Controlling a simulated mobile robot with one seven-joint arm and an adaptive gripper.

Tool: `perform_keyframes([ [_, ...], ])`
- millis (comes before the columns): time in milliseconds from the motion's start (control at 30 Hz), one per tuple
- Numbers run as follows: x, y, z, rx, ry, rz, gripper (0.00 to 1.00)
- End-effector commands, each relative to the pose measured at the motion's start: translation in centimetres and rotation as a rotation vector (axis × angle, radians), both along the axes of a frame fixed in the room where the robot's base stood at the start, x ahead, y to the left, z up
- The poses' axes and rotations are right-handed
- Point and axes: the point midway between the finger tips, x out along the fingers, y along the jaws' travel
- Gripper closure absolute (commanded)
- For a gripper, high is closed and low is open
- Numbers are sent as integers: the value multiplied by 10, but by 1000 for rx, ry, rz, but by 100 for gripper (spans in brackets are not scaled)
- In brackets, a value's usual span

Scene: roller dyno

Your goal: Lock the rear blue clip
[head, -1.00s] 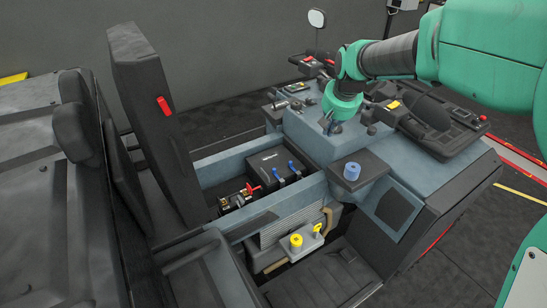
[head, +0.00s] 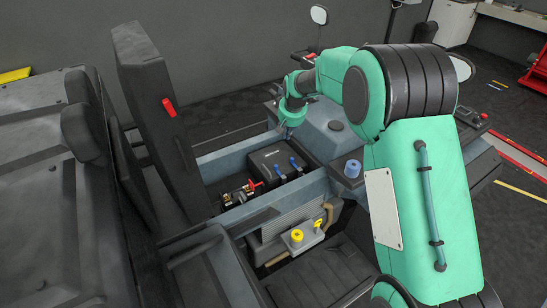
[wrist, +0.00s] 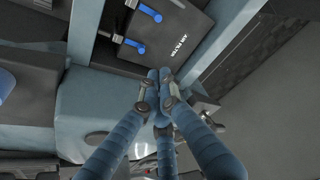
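Two blue clips show on the black box in the open bay: one on the right (head: 294,163) and one on the left (head: 279,171) in the head view. In the wrist view one is higher (wrist: 151,12) and one lower (wrist: 135,46); I cannot tell which is the rear one. Both levers look raised from the box in the head view. The black box (wrist: 185,40) has white lettering. My gripper (wrist: 160,77) has its blue fingers drawn together with nothing between them. It is above the bay's edge, apart from both clips; in the head view its tips are small (head: 288,131).
Grey-blue bay walls (head: 235,148) surround the box. A red-handled part (head: 240,193) lies left of the clips. A blue knob (head: 352,169) and a yellow knob (head: 297,236) are nearby. The raised black seat back (head: 155,110) stands at the left.

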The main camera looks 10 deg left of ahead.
Motion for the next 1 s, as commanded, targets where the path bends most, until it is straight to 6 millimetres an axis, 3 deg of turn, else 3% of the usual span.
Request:
perform_keyframes([
  [200,14,35,-42,-4,10,30,100],
  [400,21,56,-68,-7,13,49,100],
  [600,23,64,-79,-8,15,55,100],
  [1000,23,64,-81,-7,16,56,100],
])
